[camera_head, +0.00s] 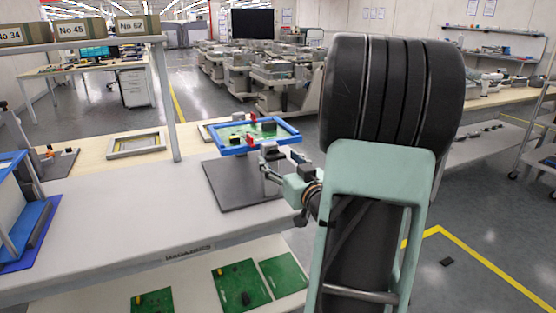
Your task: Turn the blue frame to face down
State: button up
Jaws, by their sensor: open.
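The blue frame (229,152) is at the centre of the view, raised above a dark grey base plate (224,186) on the bench. It lies roughly level and surrounds a green board (236,131) with dark and red parts on its upper side. My arm reaches in from the right. My gripper (268,153) is open at the near right edge of the frame. I cannot tell whether its fingers touch the frame. The frame's underside and some of its mount are hidden.
The white bench (130,205) is clear left of the base plate. A grey frame (135,145) lies behind on a wooden top. A shelf post (165,100) stands behind left. A blue fixture (30,235) stands far left. Green boards (240,284) lie on the lower shelf.

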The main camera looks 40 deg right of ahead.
jog(key=shift+x, duration=0.75)
jog(key=shift+c, duration=0.7)
grip_shut()
